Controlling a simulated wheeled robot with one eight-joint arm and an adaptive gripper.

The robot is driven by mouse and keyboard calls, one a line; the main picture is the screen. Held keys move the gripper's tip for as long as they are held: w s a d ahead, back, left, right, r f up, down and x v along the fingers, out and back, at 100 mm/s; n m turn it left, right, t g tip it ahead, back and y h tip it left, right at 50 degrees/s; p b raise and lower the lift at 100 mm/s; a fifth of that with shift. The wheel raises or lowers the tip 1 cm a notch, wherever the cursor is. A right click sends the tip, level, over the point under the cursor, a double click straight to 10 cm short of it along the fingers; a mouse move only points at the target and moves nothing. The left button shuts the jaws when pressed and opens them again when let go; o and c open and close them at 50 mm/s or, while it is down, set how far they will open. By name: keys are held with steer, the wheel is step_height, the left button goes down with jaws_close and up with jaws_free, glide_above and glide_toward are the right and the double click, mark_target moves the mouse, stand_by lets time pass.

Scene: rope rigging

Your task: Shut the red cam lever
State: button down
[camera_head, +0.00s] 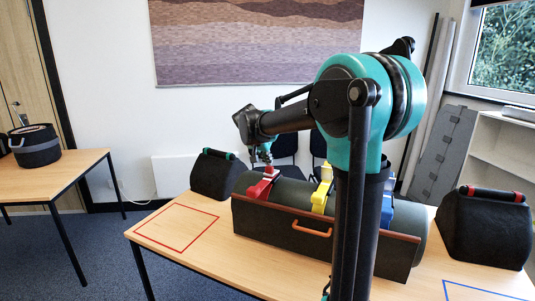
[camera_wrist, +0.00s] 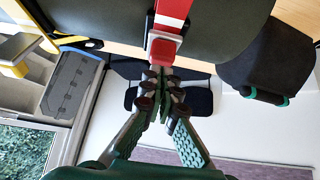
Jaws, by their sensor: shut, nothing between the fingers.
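The red cam lever (camera_head: 270,173) is on the red strap (camera_head: 258,190), near the left end of a dark green cylinder (camera_head: 290,194). In the wrist view the red lever (camera_wrist: 164,49) shows at top centre, by a pale metal buckle and the red strap. My gripper (camera_wrist: 161,74) is shut with nothing between its fingers. Its tips are right by the lever's end; I cannot tell whether they touch. In the head view my gripper (camera_head: 267,162) comes down from above onto the lever's area. The lever's exact angle is hard to tell.
A yellow strap (camera_head: 320,197) and a blue strap (camera_head: 387,212) cross the cylinder further right. The cylinder lies in a dark cradle with an orange handle (camera_head: 312,229) on the table. Black bags stand left (camera_head: 216,176) and right (camera_head: 484,228). The table's front left, with a red outline (camera_head: 177,227), is clear.

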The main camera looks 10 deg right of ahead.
steer(key=shift+f, duration=0.2)
steer(key=shift+s+a+f, duration=0.25)
steer(key=shift+s+f, duration=0.1)
steer(key=shift+f, duration=0.35)
steer(key=shift+s+f, duration=0.25)
steer(key=shift+f, duration=0.05)
